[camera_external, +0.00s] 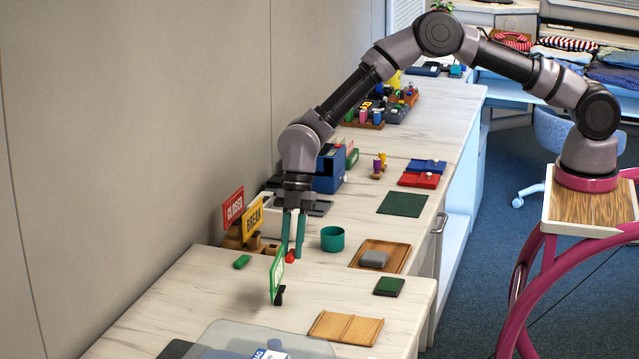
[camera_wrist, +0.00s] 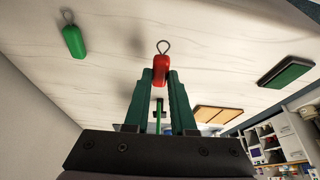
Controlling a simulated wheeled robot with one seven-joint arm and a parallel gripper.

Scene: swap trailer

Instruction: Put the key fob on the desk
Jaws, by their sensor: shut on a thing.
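My gripper (camera_external: 293,252) points down over the worktop (camera_external: 210,295) and is shut on a red key fob (camera_external: 290,257). In the wrist view, the red fob (camera_wrist: 161,70) sits between the tips of the green fingers (camera_wrist: 160,85), with its metal loop sticking out past them. Its gap above the worktop is hard to judge. A green key fob (camera_external: 242,262) lies on the worktop to the left of my gripper. It also shows with its loop at the upper left of the wrist view (camera_wrist: 74,41).
A green-framed sign (camera_external: 277,272) stands close in front of my gripper. A teal cup (camera_external: 332,239) is just to its right. CLOSED (camera_external: 233,207) and BREAK (camera_external: 253,216) signs stand behind left. A wooden tray (camera_external: 399,258) with a grey block and a dark green pad (camera_external: 389,286) lie to the right.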

